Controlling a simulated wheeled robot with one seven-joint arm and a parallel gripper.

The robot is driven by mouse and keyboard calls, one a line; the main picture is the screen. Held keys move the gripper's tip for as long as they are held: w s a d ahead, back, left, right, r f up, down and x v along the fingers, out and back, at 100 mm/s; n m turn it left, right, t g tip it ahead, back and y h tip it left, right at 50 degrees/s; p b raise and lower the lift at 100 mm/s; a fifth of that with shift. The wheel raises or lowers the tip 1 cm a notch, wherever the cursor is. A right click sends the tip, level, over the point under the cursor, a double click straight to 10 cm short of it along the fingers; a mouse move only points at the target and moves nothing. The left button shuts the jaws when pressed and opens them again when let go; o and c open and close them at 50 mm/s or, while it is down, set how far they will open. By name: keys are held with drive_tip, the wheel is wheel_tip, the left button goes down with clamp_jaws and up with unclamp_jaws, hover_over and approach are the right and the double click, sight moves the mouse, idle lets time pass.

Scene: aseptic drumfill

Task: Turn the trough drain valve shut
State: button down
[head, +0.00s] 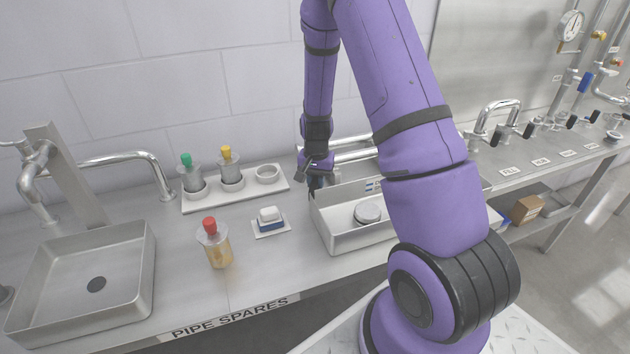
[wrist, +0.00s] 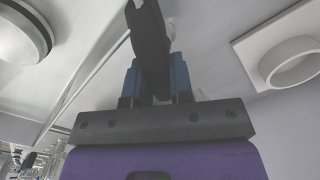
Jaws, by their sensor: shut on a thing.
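The steel trough (head: 338,238) stands on the counter, right of centre in the head view, partly covered by my arm. My gripper (head: 313,188) points down at the trough's left back end. In the wrist view, my gripper's blue fingers (wrist: 155,78) are closed around a long dark handle (wrist: 148,28), which appears to be the drain valve's lever. The valve's body is hidden, and I cannot tell the lever's angle relative to its pipe. A round metal disc (head: 367,212) sits inside the trough; it also shows in the wrist view (wrist: 18,32).
A white rack (head: 212,203) with green- and yellow-capped bottles stands left of my gripper; its empty ring (wrist: 292,62) shows in the wrist view. A red-capped bottle (head: 215,245) and a small block on a white pad (head: 270,222) stand in front. A sink (head: 130,285) is at left.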

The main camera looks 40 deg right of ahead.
drive_tip(key=m, duration=0.5)
drive_tip(key=shift+s+d, duration=0.2)
drive_tip(key=shift+s, duration=0.2)
drive_tip(key=m, duration=0.3)
drive_tip(key=s+m, duration=0.1)
drive_tip(key=m, duration=0.2)
idle(0.3)
drive_tip(key=c, duration=1)
unclamp_jaws()
